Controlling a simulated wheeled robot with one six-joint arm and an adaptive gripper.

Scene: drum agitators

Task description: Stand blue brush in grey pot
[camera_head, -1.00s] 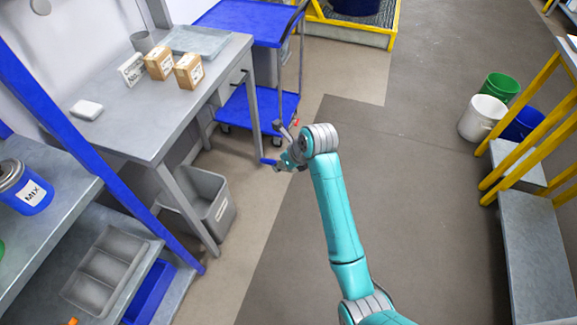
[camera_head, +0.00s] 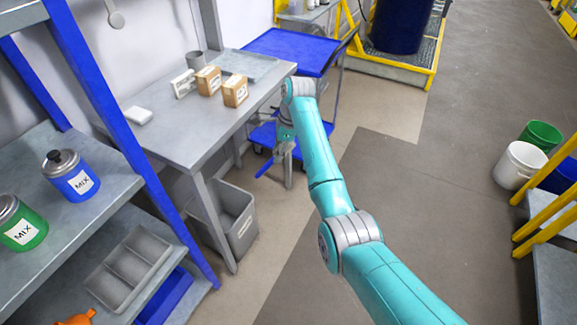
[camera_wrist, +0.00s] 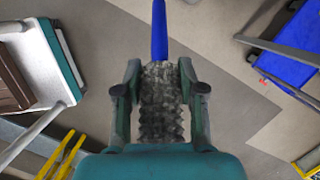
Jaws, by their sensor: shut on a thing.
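The blue brush has a blue handle (camera_wrist: 159,32) and a grey bristle head (camera_wrist: 160,105). My gripper (camera_wrist: 160,78) is shut on the brush at the bristle head, with the handle pointing away beyond the fingers. In the head view my gripper (camera_head: 286,150) hangs below the wrist, right of the table's front edge and over the floor near the blue cart. The grey pot (camera_head: 195,64) stands upright at the back of the grey table, apart from my gripper. The pot does not show in the wrist view.
On the table (camera_head: 180,138) are two cardboard boxes (camera_head: 235,91), a label card (camera_head: 183,84), a white block (camera_head: 139,116) and a flat tray (camera_head: 245,65). A blue cart (camera_head: 295,48) stands at the right end. A grey bin (camera_head: 238,220) is below.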

